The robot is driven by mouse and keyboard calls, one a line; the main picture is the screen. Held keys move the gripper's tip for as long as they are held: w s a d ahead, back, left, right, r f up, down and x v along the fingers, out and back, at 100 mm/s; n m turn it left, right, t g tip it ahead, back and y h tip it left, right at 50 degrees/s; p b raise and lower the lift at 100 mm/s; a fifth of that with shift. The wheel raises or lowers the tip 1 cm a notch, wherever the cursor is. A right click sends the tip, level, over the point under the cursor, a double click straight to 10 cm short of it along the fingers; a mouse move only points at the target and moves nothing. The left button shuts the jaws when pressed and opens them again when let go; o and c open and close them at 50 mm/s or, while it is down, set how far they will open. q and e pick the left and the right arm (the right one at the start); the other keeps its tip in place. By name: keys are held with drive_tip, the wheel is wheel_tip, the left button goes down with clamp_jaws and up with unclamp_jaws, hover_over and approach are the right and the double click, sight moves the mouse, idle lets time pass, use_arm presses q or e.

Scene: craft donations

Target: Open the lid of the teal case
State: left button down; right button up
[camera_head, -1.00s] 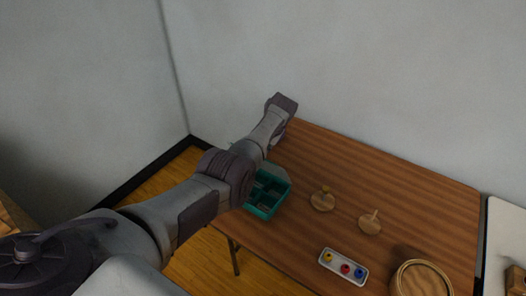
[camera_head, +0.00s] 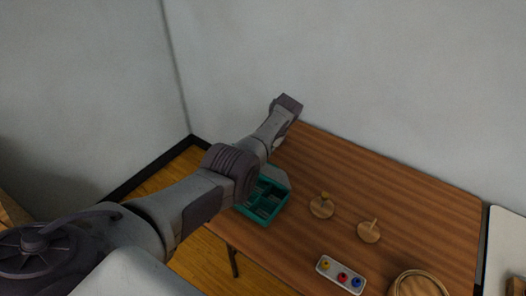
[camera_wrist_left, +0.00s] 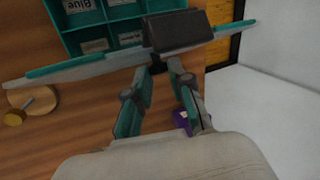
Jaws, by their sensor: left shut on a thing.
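The teal case (camera_head: 262,219) stands at the table's left end, partly behind my left arm, with its compartments showing. Its lid (camera_head: 275,177) shows as a pale grey, see-through panel raised at the back. In the left wrist view, the lid (camera_wrist_left: 60,73) is a long teal and pale strip seen nearly edge-on. The case (camera_wrist_left: 95,22) with labelled compartments, one reading "Blue", lies beyond it. My left gripper (camera_wrist_left: 164,66) is shut on the lid, at a dark block on its edge. My right gripper is out of view.
Two round wooden pieces with pegs (camera_head: 321,208) (camera_head: 369,232) stand on the table (camera_head: 410,200). A white tray (camera_head: 341,274) with coloured knobs and a round wooden container (camera_head: 420,285) are near the front. A purple thing (camera_wrist_left: 181,121) shows behind my fingers. Walls are close behind.

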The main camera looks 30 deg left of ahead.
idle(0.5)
use_arm(q)
drive_tip(key=c, duration=1.1)
unclamp_jaws()
drive_tip(key=v, duration=1.2)
